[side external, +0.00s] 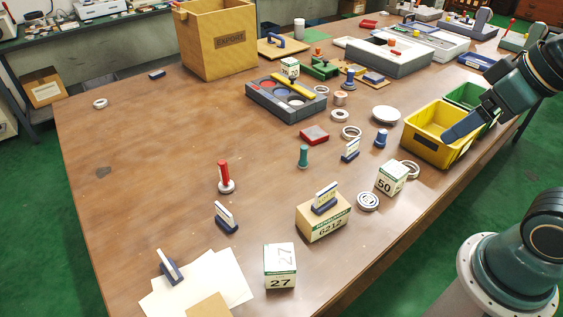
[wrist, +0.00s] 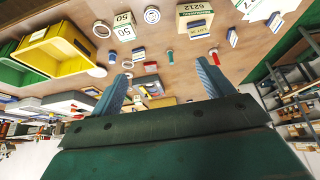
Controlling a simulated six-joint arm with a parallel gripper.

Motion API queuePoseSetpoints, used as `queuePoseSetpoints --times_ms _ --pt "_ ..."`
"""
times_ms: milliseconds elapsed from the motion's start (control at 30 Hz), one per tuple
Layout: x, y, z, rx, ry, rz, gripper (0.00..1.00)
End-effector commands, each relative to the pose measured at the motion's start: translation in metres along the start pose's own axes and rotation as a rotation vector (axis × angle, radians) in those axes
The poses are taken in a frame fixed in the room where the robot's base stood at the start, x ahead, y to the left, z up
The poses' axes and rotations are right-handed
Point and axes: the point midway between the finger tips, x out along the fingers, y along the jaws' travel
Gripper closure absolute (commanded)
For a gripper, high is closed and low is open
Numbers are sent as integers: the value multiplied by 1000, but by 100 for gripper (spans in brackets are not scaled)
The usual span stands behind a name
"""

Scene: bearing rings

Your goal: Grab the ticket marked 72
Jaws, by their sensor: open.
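I cannot read 72 on any ticket. Small white cards stand in dark blue holders: one (side external: 169,267) on white paper, one (side external: 226,217) in the near middle, one (side external: 325,199) on the carton marked 6212, one (side external: 351,149) farther right and a small one (side external: 156,74) at the far left.
The yellow bin (side external: 412,139) and green bin (side external: 466,96) stand at the right. A grey tray (side external: 262,107), a big cardboard box (side external: 216,40), stamps and rings fill the middle and back. The table's left part (side external: 130,140) is mostly clear.

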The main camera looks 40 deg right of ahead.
Motion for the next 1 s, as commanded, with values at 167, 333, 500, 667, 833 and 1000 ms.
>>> queuePoseSetpoints --times_ms 167,333,500,667,833,1000 --pt "0 -1 -2 -5 -1 -2 20" --pt "1 -6 -13 -44 -8 -16 20" --pt "4 -18 -38 -133 -23 -49 20" --pt "10 -37 -71 -250 -36 -94 20" --pt "23 -62 -105 -381 -52 -146 20" --pt "41 -91 -135 -510 -64 -199 20"
